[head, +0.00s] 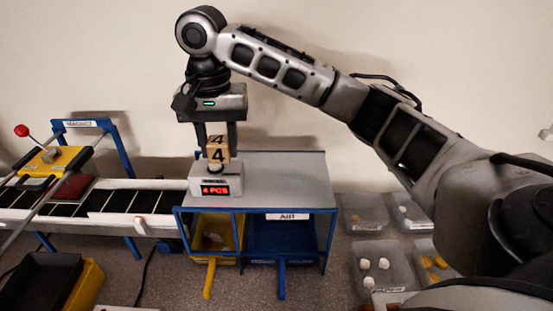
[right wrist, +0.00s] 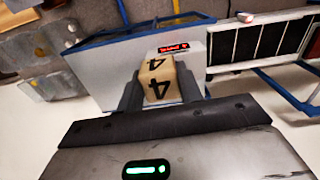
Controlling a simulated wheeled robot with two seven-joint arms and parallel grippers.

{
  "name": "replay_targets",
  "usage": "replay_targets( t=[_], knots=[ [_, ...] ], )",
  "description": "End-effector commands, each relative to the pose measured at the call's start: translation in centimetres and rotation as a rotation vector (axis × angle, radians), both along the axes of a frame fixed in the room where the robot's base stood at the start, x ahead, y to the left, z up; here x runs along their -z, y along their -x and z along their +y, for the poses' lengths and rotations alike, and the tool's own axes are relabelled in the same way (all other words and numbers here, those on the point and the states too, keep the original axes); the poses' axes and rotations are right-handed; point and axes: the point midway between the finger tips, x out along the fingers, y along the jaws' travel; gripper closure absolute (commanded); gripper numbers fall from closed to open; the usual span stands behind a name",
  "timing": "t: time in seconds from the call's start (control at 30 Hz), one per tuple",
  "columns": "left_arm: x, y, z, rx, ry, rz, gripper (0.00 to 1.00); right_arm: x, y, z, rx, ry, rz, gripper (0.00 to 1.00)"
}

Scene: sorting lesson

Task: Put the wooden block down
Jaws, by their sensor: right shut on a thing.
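The wooden block (head: 218,154), pale with a black 4 on its faces, is between the fingers of my right gripper (head: 217,146). The gripper points down and is shut on it. The block is right over a small light-grey device (head: 216,182) with a red lit display; I cannot tell whether it touches the device's top. In the right wrist view the block (right wrist: 158,80) sits between both dark fingers, with the red display (right wrist: 174,48) just beyond it. My left gripper is not in view.
The device stands on a grey-topped blue frame (head: 285,180) with a yellow bin (head: 208,246) and a blue bin (head: 282,240) underneath. A conveyor (head: 120,203) runs at the left. Clear trays (head: 364,221) with small pieces lie at the right. The grey top right of the device is clear.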

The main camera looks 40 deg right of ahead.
Motion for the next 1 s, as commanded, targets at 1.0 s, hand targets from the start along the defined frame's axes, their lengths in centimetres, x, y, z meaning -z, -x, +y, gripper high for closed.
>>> replay_targets(
  t=[1.0],
  knots=[
    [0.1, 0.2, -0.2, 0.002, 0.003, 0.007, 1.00, 7.4, 5.0, -12.7, 0.035, -0.003, 0.000, 0.86]
  ],
)
